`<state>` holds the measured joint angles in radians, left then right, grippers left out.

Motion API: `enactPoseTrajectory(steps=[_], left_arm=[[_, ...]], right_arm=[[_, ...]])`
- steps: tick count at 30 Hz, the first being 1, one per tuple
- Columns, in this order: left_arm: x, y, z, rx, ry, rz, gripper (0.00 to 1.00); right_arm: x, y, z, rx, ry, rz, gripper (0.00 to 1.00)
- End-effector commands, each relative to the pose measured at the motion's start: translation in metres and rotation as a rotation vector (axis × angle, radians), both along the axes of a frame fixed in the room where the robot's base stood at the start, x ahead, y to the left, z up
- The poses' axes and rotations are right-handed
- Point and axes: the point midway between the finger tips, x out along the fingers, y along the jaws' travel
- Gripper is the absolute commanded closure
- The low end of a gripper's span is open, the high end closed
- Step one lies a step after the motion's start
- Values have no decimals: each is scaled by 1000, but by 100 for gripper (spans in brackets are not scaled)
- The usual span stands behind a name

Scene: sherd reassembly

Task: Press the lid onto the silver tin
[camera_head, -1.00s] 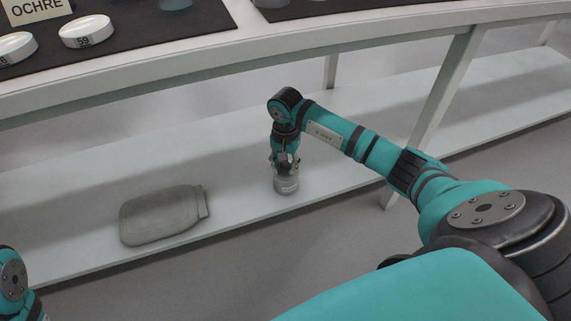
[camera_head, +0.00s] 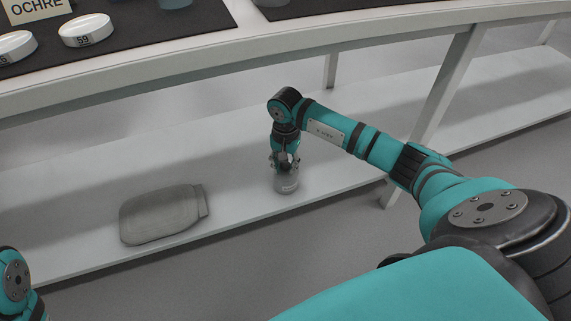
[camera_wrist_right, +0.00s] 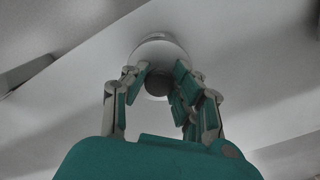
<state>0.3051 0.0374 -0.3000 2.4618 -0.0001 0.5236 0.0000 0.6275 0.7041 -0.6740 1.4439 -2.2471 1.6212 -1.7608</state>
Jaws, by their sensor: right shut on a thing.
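The silver tin (camera_head: 287,186), a small grey cylinder with a pale label band, stands upright on the low white shelf. In the right wrist view its round pale rim (camera_wrist_right: 164,46) shows beyond my fingers. My right gripper (camera_head: 286,165) points straight down directly over the tin. In the wrist view it is shut on a small dark round piece (camera_wrist_right: 157,85), which looks like the lid or its knob. The fingers partly hide this piece, and I cannot tell whether the lid is fully seated. My left gripper is out of view; only part of my left arm shows at the lower left.
A grey jar-shaped object (camera_head: 160,214) lies on its side on the low shelf (camera_head: 240,208), left of the tin. The table (camera_head: 330,50) above carries white dishes (camera_head: 86,30) and an OCHRE sign (camera_head: 36,9). A table leg (camera_head: 448,85) stands to the right.

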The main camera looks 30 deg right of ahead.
Motion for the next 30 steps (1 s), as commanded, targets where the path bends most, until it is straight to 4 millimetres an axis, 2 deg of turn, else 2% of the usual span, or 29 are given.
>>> enactPoseTrajectory(steps=[26, 27, 30], left_arm=[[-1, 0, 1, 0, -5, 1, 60], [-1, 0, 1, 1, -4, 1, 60], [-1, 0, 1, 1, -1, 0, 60]], right_arm=[[0, -1, -2, -1, 0, 0, 100], [0, -1, -2, -1, 0, 0, 69], [0, 0, -2, -1, 0, 0, 56]])
